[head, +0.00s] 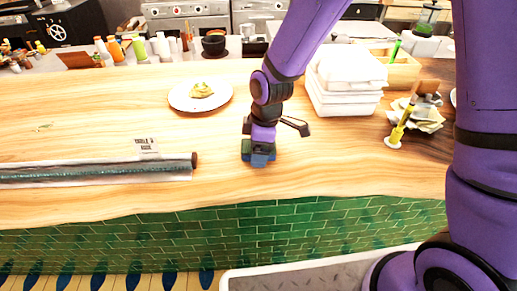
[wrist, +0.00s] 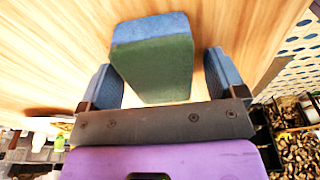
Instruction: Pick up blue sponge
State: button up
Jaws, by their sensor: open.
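The blue sponge (wrist: 152,62) lies on the wooden counter, a block with a blue side and a dark green face. In the wrist view it sits between the two blue finger pads of my gripper (wrist: 166,82), with gaps on both sides. The gripper is open around it, and the right gap looks wider. In the head view my gripper (head: 259,152) points down at the counter, and the sponge (head: 262,157) shows only partly at its tip, largely hidden by the fingers.
A white plate (head: 180,102) with food stands behind and left. White takeaway boxes (head: 345,95) and a yellow syringe-like tool (head: 400,128) are to the right. A wrapped roll (head: 100,171) lies left. The counter's front edge, above green tiles (head: 290,230), is close.

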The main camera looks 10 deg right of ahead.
jog(key=shift+c, duration=0.4)
jog(key=c, duration=0.9)
jog(key=shift+r, duration=0.15)
jog(key=shift+r, duration=0.55)
notch_tip(320, 180, up, 2)
jog(key=shift+r, duration=0.2)
jog(key=s+a, duration=0.3)
jog(key=s, duration=0.4)
jog(key=s+a+r, duration=0.1)
jog(key=s+a, duration=0.2)
jog(key=s, duration=0.4)
jog(key=shift+s, duration=0.4)
jog(key=shift+r, duration=0.1)
